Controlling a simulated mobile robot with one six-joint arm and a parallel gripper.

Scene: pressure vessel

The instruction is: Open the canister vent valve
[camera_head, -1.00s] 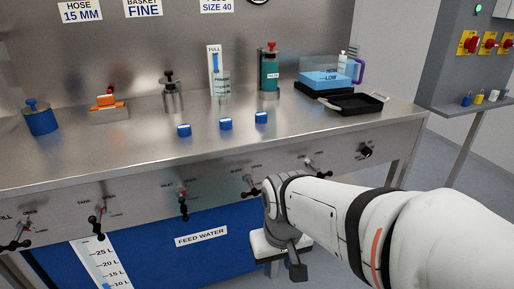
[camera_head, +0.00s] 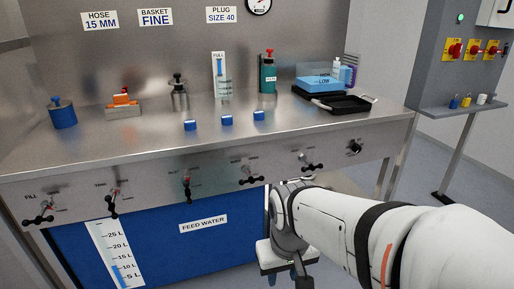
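Several valves with black cross handles line the bench's front panel, at far left (camera_head: 37,213), left (camera_head: 112,203), middle (camera_head: 187,188), right of middle (camera_head: 250,175) and right (camera_head: 312,162). Their small labels are mostly too blurred to read, so I cannot tell which is the canister vent valve. A green canister (camera_head: 268,77) with a red top stands at the back of the bench. My gripper (camera_head: 287,264) hangs low in front of the bench, below the panel and apart from the valves. Its fingers are not clear, and I see nothing held.
A black knob (camera_head: 355,147) sits at the panel's right end. The blue feed water tank (camera_head: 160,250) is under the bench. A side shelf (camera_head: 465,112) is at right.

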